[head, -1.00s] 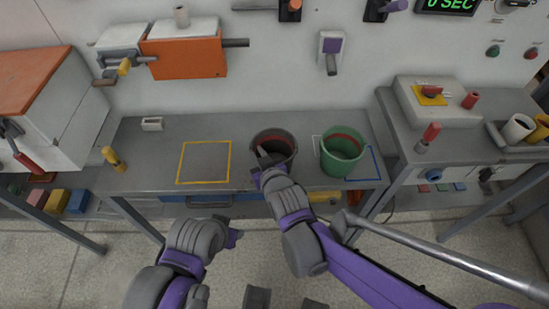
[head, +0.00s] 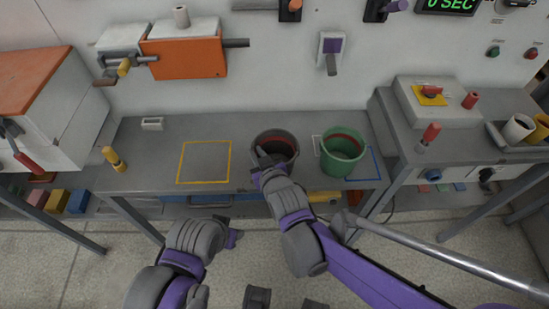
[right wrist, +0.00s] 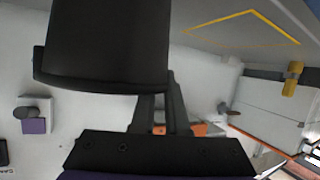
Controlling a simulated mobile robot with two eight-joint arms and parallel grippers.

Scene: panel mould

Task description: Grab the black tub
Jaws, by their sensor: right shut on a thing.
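The black tub (head: 283,138) stands upright on the grey bench, just left of a green tub (head: 343,153). Its inside shows a dark red band. My right gripper (head: 266,163) is at the tub's near left rim and is shut on it. In the right wrist view the black tub (right wrist: 108,45) fills the upper left, with the gripper fingers (right wrist: 160,105) meeting its rim. My left gripper (head: 234,237) is low in front of the bench, away from the tubs; its fingers are too unclear to read.
A yellow outlined square (head: 204,162) on the bench is empty. A blue outline (head: 371,160) lies beside the green tub. A small white block (head: 152,124) and a yellow-handled tool (head: 114,158) are at the left. A side bench with a red-handled control box (head: 440,102) stands right.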

